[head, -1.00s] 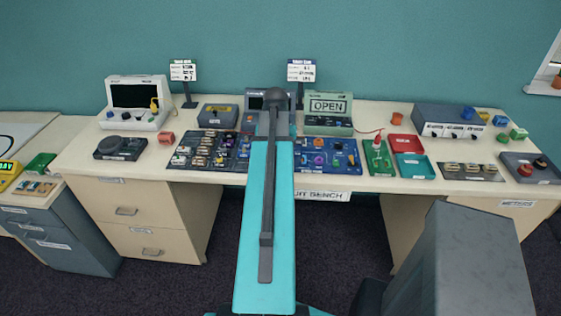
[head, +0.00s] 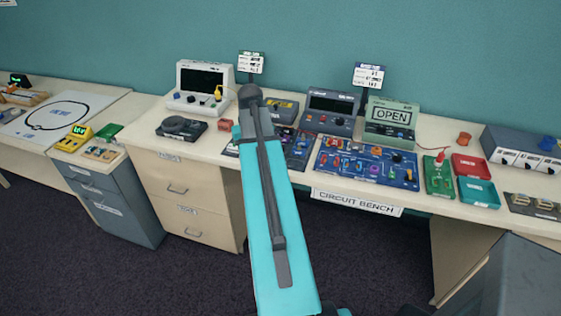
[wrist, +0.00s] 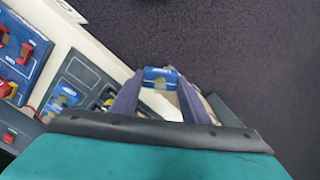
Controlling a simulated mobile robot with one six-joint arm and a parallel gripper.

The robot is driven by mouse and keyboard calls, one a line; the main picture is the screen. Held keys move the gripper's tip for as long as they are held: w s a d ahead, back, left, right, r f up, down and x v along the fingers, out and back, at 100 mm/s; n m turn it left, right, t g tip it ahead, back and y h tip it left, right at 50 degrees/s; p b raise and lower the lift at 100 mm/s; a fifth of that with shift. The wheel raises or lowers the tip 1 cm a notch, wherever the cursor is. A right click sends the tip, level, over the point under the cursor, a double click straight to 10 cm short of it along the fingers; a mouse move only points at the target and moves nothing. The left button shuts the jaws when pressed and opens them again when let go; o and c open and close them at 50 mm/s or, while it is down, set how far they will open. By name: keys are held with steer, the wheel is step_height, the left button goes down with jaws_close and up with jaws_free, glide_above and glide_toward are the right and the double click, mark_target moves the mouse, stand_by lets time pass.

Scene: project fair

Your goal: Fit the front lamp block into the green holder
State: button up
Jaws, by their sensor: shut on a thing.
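In the wrist view my gripper (wrist: 158,92) is shut on a small blue block (wrist: 160,77) with a pale label and a yellowish round spot. It is held over the bench's front edge, with dark carpet beyond. I cannot confirm from its face that it is the front lamp block. In the head view my arm hides the gripper and the block. A green base with a red-topped part (head: 438,174) stands right of the blue circuit board. A smaller green item (head: 107,132) lies on the left cabinet. I cannot tell whether either is the green holder.
The blue circuit board (head: 352,158) lies on the circuit bench. Red (head: 471,167) and teal (head: 479,195) trays sit to its right. A dark tray (wrist: 92,82) with blue parts is beside the gripper in the wrist view. Carpet fills the floor in front.

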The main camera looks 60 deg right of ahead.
steer(key=w+a+n+b, duration=0.1)
steer(key=w+a+n, duration=0.3)
steer(key=a, duration=1)
steer(key=w+a+n+b, duration=0.1)
steer(key=w+a+n, duration=0.3)
steer(key=w+a, duration=0.4)
steer(key=w+a+n+b, duration=0.1)
steer(key=w+a+n, duration=0.4)
steer(key=a, duration=1.6)
steer(key=shift+w+a+b, duration=0.25)
steer(key=shift+w+b, duration=0.1)
steer(key=shift+w, duration=0.7)
